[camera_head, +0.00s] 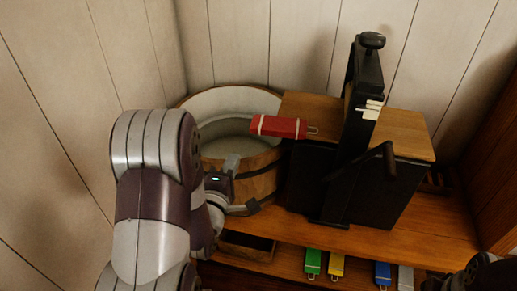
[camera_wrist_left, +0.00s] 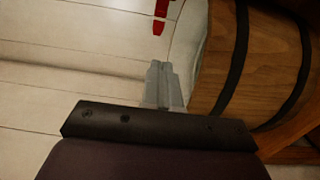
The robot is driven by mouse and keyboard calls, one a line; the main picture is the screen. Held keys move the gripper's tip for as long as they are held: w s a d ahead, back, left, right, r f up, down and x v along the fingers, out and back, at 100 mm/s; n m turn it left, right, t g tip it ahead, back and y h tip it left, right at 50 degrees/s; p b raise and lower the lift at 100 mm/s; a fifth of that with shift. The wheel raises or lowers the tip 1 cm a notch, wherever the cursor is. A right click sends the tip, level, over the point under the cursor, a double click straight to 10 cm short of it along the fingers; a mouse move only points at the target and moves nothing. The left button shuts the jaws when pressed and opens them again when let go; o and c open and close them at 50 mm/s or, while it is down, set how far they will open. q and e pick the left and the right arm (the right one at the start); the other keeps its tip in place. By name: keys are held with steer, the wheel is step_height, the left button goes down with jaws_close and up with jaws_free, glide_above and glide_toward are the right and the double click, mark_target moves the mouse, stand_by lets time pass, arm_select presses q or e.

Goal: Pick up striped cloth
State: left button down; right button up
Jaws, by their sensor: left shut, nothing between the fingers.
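I see no plain striped cloth. A red piece with pale stripes and a small wire loop (camera_head: 280,126) shows at the right rim of the wooden tub (camera_head: 262,178); I cannot tell whether it is cloth. Part of something red (camera_wrist_left: 160,14) also shows at the top of the left wrist view. My left gripper (camera_head: 232,162) is in front of the tub, below and left of the red piece and apart from it. In the left wrist view its fingers (camera_wrist_left: 165,75) are together and empty.
A tall black device with a crank (camera_head: 352,150) stands right of the tub, by a wooden board (camera_head: 405,133). Below the wooden counter (camera_head: 440,220) are green (camera_head: 313,263), yellow (camera_head: 336,266), blue (camera_head: 383,274) and grey (camera_head: 405,277) pieces. Panelled walls close the back and left.

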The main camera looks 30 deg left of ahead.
mark_target(263, 134)
arm_select(q)
steer(key=w, duration=0.6)
steer(key=w+d, duration=0.1)
steer(key=w, duration=0.2)
steer(key=shift+r, duration=0.1)
steer(key=shift+w+d, duration=0.2)
steer(key=shift+w, duration=0.1)
steer(key=shift+w+d, duration=0.45)
steer(key=shift+w, duration=0.25)
